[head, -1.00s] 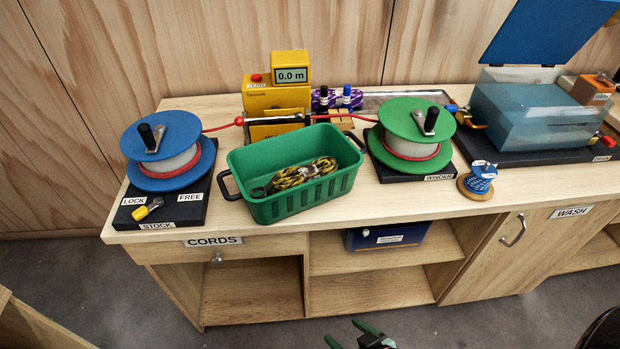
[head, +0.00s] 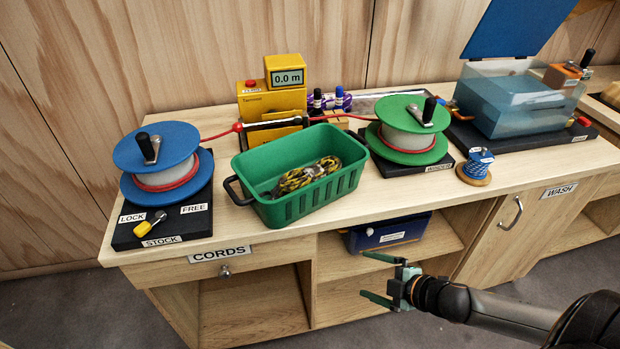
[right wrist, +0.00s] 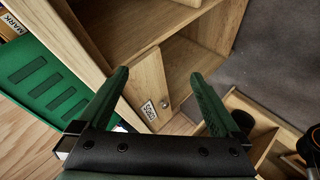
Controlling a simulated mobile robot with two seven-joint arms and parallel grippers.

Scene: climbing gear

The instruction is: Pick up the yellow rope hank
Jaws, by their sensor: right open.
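The yellow rope hank (head: 308,174), yellow with black, lies inside the green basket (head: 306,198) on the bench, toward its right side. The basket wall hides its lower part. My right gripper (head: 370,277) is open and empty in front of the bench, below the benchtop and to the right of the basket. In the right wrist view its two green fingers (right wrist: 162,105) are spread with nothing between them. The green basket (right wrist: 48,80) shows at the left of that view; the hank does not. My left gripper is not in view.
A blue reel (head: 158,150) stands left of the basket and a green reel (head: 408,127) right of it. Behind stands a yellow meter (head: 270,100) with a red cord. A blue-white spool (head: 476,167) sits at the front edge. A blue box (head: 390,234) is on the shelf below.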

